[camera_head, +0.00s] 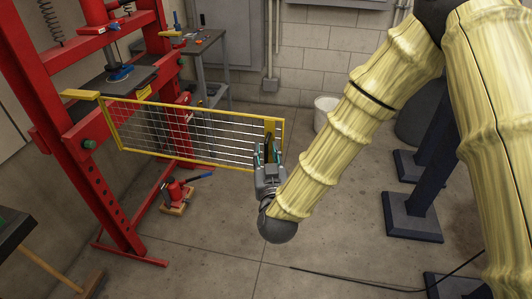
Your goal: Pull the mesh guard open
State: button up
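The mesh guard (195,135) is a yellow-framed panel of metal wire. Its left end is at the red press (92,132), and the panel reaches out to the right, away from the press frame. A yellow plate with a dark upright part (270,133) is at the guard's right end. My gripper (269,153) is at that end, its teal-tipped fingers standing apart on either side of the dark part. Whether the fingers press on it is too small to tell.
A red bottle jack (177,194) stands on the floor below the guard. A grey tool table (205,65) is behind the guard and a white bucket (327,111) is to its right. Dark posts on floor plates (412,216) stand at right. The floor in front is mostly clear.

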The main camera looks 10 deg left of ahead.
jog(key=v, duration=1.1)
jog(key=shift+d, duration=0.15)
jog(key=shift+s, duration=0.15)
jog(key=s+d+f+m+g+h+p, duration=0.1)
jog(key=s+d+f+g+h, duration=0.2)
jog(key=d+f, duration=0.7)
jog(key=s+d+f+m+g+p, duration=0.15)
jog(key=d+f+g, duration=0.45)
jog(key=f, duration=0.8)
jog(key=s+d+f+m+g+h, duration=0.1)
jog(key=s+d+f+g, duration=0.3)
jog(key=s+d, duration=0.5)
jog(key=s+d+f+m+g+h+p, duration=0.1)
jog(key=s+d+f+g, duration=0.3)
jog(key=s+d, duration=0.5)
notch_tip(320, 180, down, 2)
jog(key=shift+s+f+h+p, duration=0.15)
jog(key=shift+s+h+p, duration=0.15)
jog(key=shift+s+h, duration=0.5)
jog(key=shift+s, duration=0.1)
